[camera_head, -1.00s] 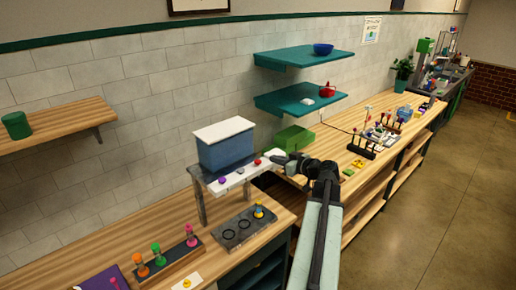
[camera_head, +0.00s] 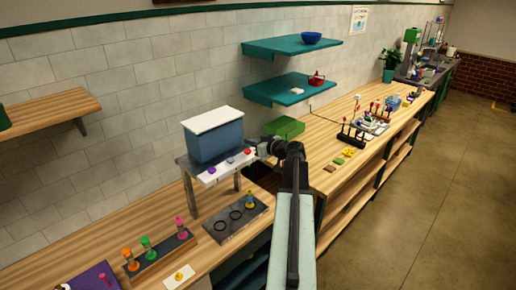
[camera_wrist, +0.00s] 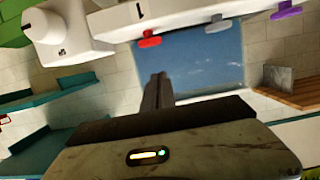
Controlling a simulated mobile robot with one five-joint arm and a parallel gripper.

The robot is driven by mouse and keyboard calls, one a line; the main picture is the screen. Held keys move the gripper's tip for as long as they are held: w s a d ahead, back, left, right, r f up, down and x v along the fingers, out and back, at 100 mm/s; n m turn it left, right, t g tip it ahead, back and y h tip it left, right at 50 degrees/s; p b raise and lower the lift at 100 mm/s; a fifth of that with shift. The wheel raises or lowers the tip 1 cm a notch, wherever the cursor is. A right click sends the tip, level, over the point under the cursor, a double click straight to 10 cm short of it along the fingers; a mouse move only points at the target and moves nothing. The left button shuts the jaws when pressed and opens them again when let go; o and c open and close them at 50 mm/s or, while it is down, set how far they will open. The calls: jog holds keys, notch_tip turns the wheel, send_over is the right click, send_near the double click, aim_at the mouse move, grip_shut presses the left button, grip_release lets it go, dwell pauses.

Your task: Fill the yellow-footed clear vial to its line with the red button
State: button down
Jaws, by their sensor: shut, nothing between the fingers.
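The dispenser has a blue tank (camera_head: 214,143) with a white lid and a ledge with purple (camera_head: 211,170), grey (camera_head: 231,160) and red (camera_head: 247,152) buttons. My gripper (camera_head: 261,150) is just right of the red button, shut and empty. In the wrist view, the shut fingers (camera_wrist: 158,88) point toward the tank, beside the red button (camera_wrist: 150,42); contact cannot be told.
A rack (camera_head: 157,257) holds orange, green and pink vials at the front left. A green box (camera_head: 285,127) sits behind my gripper. Teal shelves (camera_head: 290,88) hang on the wall. Racks and small items stand along the right bench.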

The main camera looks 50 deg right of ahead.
aim_at(251, 157)
jog(key=shift+s+f+b, duration=0.2)
jog(key=shift+f+b, duration=0.85)
jog(key=shift+f, duration=0.75)
